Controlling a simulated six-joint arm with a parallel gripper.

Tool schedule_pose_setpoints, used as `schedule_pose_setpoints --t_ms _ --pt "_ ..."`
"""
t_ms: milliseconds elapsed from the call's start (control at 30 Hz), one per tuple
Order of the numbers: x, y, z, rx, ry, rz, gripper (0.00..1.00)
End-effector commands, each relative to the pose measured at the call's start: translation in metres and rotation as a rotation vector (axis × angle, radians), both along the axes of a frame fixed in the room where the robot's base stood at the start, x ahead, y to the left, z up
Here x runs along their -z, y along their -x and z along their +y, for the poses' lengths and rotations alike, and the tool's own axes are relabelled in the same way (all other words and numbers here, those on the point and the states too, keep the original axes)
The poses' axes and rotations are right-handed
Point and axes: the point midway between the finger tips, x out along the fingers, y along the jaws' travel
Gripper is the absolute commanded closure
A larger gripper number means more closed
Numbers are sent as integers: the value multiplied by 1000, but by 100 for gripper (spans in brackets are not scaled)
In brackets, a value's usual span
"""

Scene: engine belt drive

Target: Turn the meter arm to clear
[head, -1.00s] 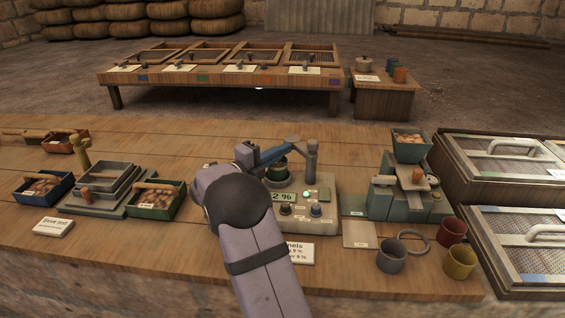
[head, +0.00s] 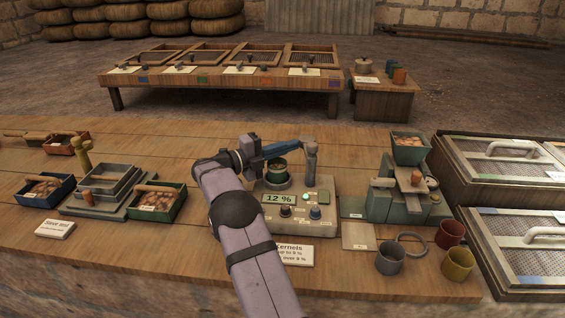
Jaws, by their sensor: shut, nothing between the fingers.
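The meter (head: 327,212) is a pale grey-green box in the middle of the bench, with a lit display reading "12 %" (head: 280,198). A green cup (head: 279,172) sits in the round seat on its top left. A grey post (head: 311,163) stands at its back right. The blue meter arm (head: 285,149) reaches left from the top of this post, across above the cup. My gripper (head: 256,158) is shut and empty at the left end of the blue arm. Its fingers are small and partly hidden, and I cannot tell whether they touch it.
A grey-green mill (head: 405,205) with a hopper stands right of the meter, with loose cups (head: 390,258) in front. A green box (head: 157,203) and stacked sieve trays (head: 105,183) lie left. A label card (head: 294,254) lies in front of the meter. The bench behind the meter is clear.

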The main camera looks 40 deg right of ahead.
Motion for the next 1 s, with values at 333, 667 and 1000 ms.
schedule_pose_setpoints --t_ms 333,667,1000 --pt "0 -1 -8 16 0 -1 100" --pt "0 -1 -14 85 0 -2 100" --pt "0 -1 -18 125 0 -2 100"
